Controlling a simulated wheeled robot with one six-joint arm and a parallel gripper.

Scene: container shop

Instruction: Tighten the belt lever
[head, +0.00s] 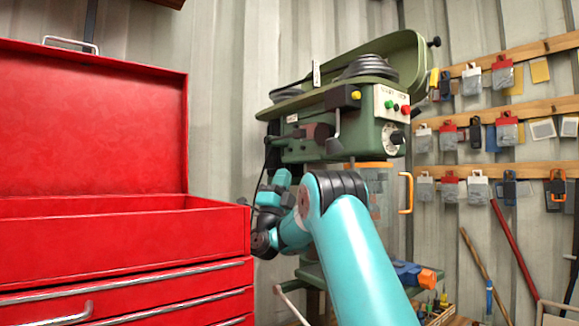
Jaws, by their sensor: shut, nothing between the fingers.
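The green drill press head (330,125) stands in the middle, with its belt cover (402,55) raised and dark stepped pulleys (370,68) showing. A grey lever (334,128) hangs down on the side of the head, below a small black box; I cannot be sure it is the belt lever. My gripper (271,158) is small and dark at the end of my teal arm, shut and empty by the head's left side. Whether it touches the press is unclear. My arm hides part of the column.
An open red tool chest (120,235) fills the left, its side wall close to my wrist. Packaged goods hang on wooden rails (500,110) on the right wall. A guard with an orange handle (406,193) is right of my arm. A blue vise (408,272) sits low.

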